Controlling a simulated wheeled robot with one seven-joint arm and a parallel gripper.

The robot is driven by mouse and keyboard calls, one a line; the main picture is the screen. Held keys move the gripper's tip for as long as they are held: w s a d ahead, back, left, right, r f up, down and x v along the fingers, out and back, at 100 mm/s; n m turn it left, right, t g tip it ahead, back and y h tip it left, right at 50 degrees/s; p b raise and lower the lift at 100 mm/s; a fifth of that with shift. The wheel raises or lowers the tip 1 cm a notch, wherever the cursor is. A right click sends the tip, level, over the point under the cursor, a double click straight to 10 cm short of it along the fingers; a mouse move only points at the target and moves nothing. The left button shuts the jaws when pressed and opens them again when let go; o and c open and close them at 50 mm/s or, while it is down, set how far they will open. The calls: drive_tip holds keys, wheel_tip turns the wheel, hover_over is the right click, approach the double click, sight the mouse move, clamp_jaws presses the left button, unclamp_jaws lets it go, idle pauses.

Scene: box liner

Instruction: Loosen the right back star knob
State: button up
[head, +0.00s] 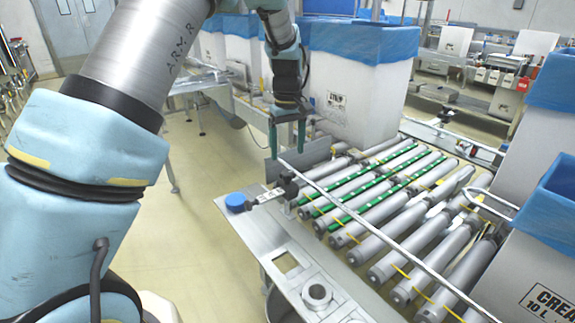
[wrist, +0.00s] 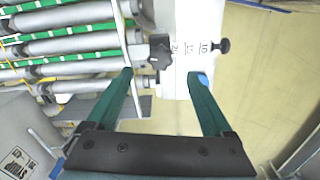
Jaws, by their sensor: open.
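A dark star knob (head: 288,184) sits at the far-left end of the guide rail on the roller conveyor. In the wrist view the star knob (wrist: 160,52) shows just beyond the fingertips, roughly centred between them. My gripper (head: 287,143) is open and empty, pointing down above and behind the knob in the head view. In the wrist view my gripper (wrist: 163,76) has its two green fingers spread, with nothing between them. The knob appears apart from both fingers. Whether this is the task's right back knob, I cannot tell.
A blue cap (head: 236,201) stands on the white scale plate (head: 265,196). A small black knob (wrist: 222,45) is at the plate's end. The guide rail (head: 385,239) crosses the rollers (head: 392,265). A blue-lined box (head: 365,90) stands behind. Open floor lies left.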

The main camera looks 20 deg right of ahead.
wheel_tip(320, 180, up, 4)
drive_tip(key=shift+r, duration=0.1)
idle(0.5)
drive_tip(key=a, duration=2.1)
drive_tip(key=s+a, duration=0.5)
drive_tip(key=a, duration=0.3)
drive_tip(key=s+a+f+m+t, duration=0.1)
drive_tip(key=s+a, duration=0.5)
drive_tip(key=a, duration=0.2)
drive_tip(key=shift+t, duration=0.3)
